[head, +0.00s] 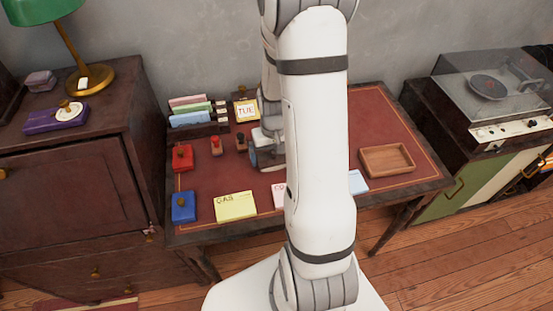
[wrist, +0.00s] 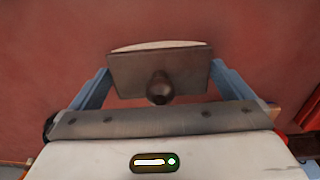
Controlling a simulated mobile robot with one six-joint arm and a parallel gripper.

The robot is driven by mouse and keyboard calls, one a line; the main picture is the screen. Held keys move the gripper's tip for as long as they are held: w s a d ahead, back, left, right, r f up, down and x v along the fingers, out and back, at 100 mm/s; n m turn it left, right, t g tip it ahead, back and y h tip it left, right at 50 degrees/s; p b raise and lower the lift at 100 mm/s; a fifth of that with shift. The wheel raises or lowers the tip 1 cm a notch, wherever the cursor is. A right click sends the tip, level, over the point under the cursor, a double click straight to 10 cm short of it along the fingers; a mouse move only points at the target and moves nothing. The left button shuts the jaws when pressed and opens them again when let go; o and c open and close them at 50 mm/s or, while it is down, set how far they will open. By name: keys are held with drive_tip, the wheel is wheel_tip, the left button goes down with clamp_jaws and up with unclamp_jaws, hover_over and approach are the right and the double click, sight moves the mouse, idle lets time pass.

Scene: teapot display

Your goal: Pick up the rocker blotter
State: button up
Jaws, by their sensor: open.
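The rocker blotter (wrist: 130,72) shows in the wrist view as a dark brown block with a round dark knob and a pale curved edge along its far side. It lies over the red desk top. My gripper (wrist: 160,68) is open, with one light blue finger on each side of the blotter. I cannot tell whether the fingers touch its ends. In the head view my gripper (head: 266,150) is partly hidden behind my white arm, and I cannot make out the blotter there.
On the desk (head: 320,194) stand a red block (head: 182,157), a blue block (head: 183,207), small stamps (head: 216,146), a card rack (head: 195,125), a calendar (head: 246,111), a yellow card (head: 235,205) and a wooden tray (head: 387,160). A record player (head: 490,90) stands to the right.

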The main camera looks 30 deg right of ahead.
drive_tip(key=shift+f, duration=0.15)
drive_tip(key=c, duration=0.8)
wheel_tip(320, 180, up, 10)
drive_tip(key=shift+r, duration=0.1)
idle(0.3)
